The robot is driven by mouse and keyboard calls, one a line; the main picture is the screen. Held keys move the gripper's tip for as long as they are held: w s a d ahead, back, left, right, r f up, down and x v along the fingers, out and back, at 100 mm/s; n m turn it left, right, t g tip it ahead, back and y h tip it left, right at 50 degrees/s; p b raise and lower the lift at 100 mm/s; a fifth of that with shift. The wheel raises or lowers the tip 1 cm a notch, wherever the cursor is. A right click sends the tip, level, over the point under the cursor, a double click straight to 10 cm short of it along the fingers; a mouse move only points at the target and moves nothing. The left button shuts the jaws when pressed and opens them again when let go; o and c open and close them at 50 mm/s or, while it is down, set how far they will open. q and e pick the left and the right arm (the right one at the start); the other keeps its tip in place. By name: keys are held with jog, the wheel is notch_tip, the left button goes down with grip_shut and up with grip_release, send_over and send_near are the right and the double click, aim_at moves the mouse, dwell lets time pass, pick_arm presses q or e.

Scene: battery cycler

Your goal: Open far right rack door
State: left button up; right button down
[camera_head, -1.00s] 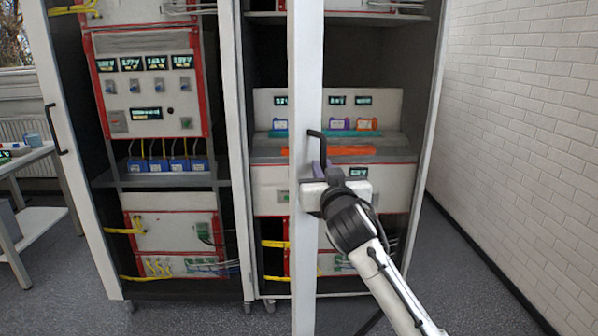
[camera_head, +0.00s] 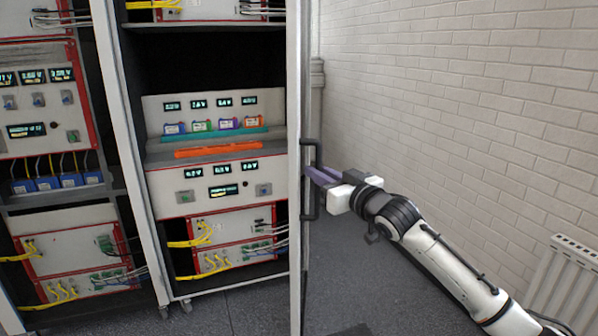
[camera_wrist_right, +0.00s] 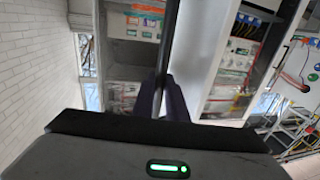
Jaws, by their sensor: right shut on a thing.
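The far right rack door (camera_head: 296,150) stands swung out and shows nearly edge-on in the head view. Its black handle (camera_head: 311,198) is on the right side of the door edge. My right gripper (camera_head: 312,178) reaches in from the right and its purple fingers are shut on the handle. In the right wrist view the handle (camera_wrist_right: 168,45) runs up as a dark bar from between the fingers (camera_wrist_right: 161,98). The far right rack (camera_head: 215,120) is open to the left of the door, its shelves uncovered. My left gripper is not in view.
Inside the rack are an orange bar (camera_head: 218,148), several small coloured blocks and panels with displays. Another open rack (camera_head: 40,140) stands at the left. A white brick wall (camera_head: 450,90) and a radiator (camera_head: 565,280) are at the right. Grey floor lies between door and wall.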

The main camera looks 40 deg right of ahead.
jog(key=shift+s+d+r, duration=0.25)
jog(key=shift+s+d, duration=0.25)
jog(key=shift+d, duration=0.35)
jog(key=c, duration=1.9)
grip_release()
jog(key=shift+o, duration=0.7)
jog(key=shift+w+d+f, duration=0.1)
jog(key=shift+w+f, duration=0.05)
jog(key=shift+f, duration=0.05)
jog(key=s+a+b, duration=0.1)
jog(key=s+a, duration=0.1)
jog(key=s, duration=0.8)
jog(key=shift+s, duration=0.15)
